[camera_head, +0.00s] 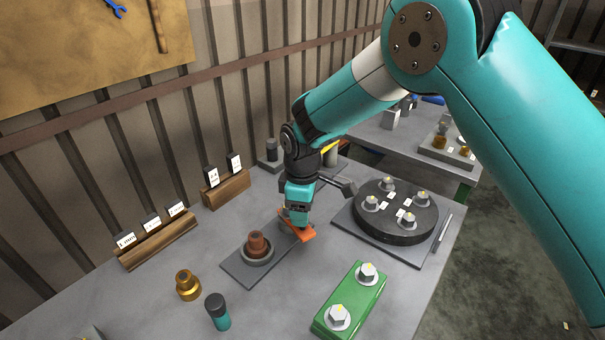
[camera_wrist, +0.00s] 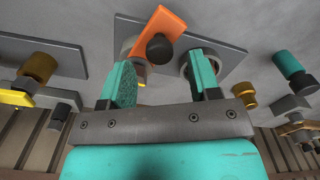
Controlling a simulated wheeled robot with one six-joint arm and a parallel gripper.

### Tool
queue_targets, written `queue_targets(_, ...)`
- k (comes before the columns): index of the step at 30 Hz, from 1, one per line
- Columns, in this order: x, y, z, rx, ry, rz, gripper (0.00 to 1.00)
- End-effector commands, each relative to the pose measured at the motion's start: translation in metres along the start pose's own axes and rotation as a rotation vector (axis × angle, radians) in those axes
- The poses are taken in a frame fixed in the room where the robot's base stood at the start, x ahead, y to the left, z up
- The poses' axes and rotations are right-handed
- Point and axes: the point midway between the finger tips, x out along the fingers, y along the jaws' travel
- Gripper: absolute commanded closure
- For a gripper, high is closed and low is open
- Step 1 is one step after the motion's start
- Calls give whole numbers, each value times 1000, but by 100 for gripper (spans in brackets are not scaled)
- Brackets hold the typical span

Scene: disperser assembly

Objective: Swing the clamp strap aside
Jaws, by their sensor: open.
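The orange clamp strap (camera_head: 291,222) sits at the far end of a flat grey plate (camera_head: 240,268), beside a grey cup (camera_head: 262,262) holding a reddish-brown part (camera_head: 257,243). In the wrist view, the strap (camera_wrist: 163,27) shows beyond my fingers, with a dark round knob (camera_wrist: 159,47) near its end. My gripper (camera_head: 298,222) hangs pointing down over the strap and hides part of it. In the wrist view, my gripper (camera_wrist: 163,74) is open, its fingers wide apart, with nothing seen held. The strap and knob appear between the fingertips; contact cannot be told.
A round black disc (camera_head: 385,231) with several bolts stands to the right. A green block (camera_head: 345,311) with two bolts lies in front. A brass fitting (camera_head: 187,285) and a teal-and-black cylinder (camera_head: 217,313) stand at the front left. Labelled wooden blocks (camera_head: 158,243) line the wall.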

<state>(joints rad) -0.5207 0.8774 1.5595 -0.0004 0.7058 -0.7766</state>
Motion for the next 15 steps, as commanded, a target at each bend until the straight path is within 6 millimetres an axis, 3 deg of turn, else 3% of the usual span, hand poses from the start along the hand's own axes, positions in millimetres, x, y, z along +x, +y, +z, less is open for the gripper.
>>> queue_targets(9,-81,0,-1,-1,5,4,43)
queue_targets(15,-123,0,-1,-1,3,3,43)
